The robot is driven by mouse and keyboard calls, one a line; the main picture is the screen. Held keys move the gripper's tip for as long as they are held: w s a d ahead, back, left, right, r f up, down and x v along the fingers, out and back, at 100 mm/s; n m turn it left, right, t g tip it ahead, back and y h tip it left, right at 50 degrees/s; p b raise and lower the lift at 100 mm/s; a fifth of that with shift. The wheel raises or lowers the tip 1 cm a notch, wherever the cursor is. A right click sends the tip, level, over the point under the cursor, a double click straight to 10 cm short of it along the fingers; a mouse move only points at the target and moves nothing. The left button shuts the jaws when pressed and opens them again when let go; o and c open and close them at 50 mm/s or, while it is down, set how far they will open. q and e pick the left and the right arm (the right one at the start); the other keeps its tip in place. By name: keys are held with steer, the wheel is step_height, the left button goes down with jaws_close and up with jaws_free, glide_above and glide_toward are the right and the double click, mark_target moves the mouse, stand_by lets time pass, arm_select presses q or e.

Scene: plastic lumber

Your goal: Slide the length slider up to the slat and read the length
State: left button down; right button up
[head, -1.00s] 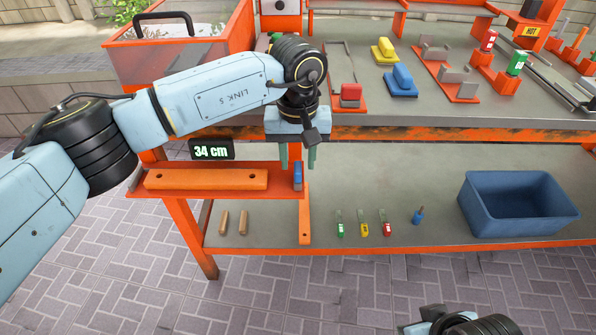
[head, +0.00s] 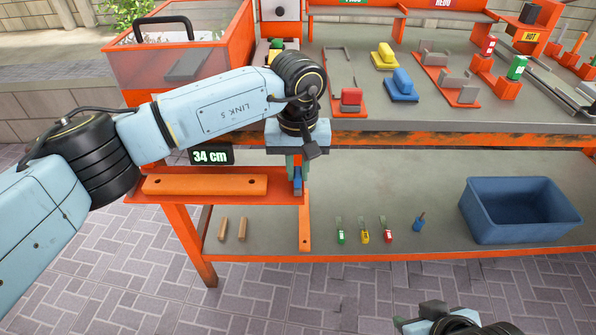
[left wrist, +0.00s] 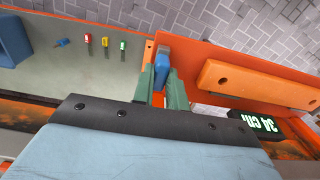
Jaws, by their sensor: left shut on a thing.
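The orange slat (head: 205,185) lies on the red measuring ledge, with a dark hole near each end. The blue length slider (head: 297,180) stands at the ledge's right end, with a gap between it and the slat. My left gripper (head: 295,170) points down and is shut on the slider. In the left wrist view the slider (left wrist: 162,62) shows between the green fingers, apart from the slat's near end (left wrist: 215,76). The black display (head: 212,156) reads 34 cm.
Two wooden pegs (head: 232,229), several small coloured-ended items (head: 364,231) and a blue bin (head: 520,210) are on the lower shelf. The bench top above holds red, yellow and blue blocks (head: 402,84). An orange clear-sided box (head: 185,55) stands at the back left.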

mark_target(259, 181)
arm_select(q)
steer(key=shift+a, duration=0.1)
stand_by(0.3)
steer(key=shift+a, duration=3.95)
steer(key=c, duration=1.3)
jaws_free()
